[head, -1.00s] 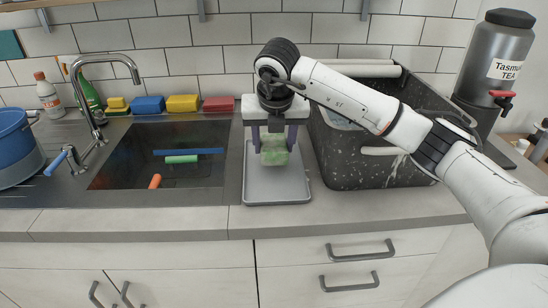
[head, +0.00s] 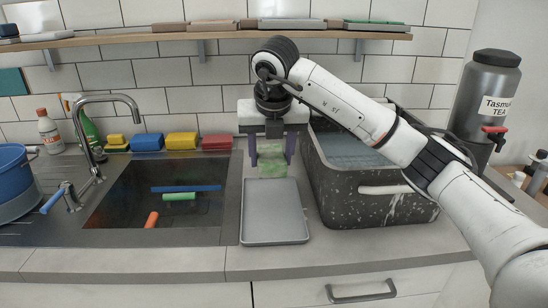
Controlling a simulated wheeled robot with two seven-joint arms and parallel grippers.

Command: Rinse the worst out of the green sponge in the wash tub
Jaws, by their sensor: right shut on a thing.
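My right gripper (head: 272,155) points down and is shut on the green sponge (head: 273,168). It holds the sponge above the back part of a grey tray (head: 274,222); whether the sponge touches the tray I cannot tell. The wash tub (head: 375,208), black with white speckles, stands just right of the tray, with a grey-blue surface showing inside it. My right arm crosses over the tub and hides part of its opening. My left gripper is not in view.
A dark sink (head: 115,205) at left holds a blue bar, a green roll and an orange roll. Blue, yellow and red sponges (head: 182,144) line its back edge. A tall tap (head: 92,140) stands left. A tea urn (head: 482,90) stands right; a shelf (head: 230,34) runs above.

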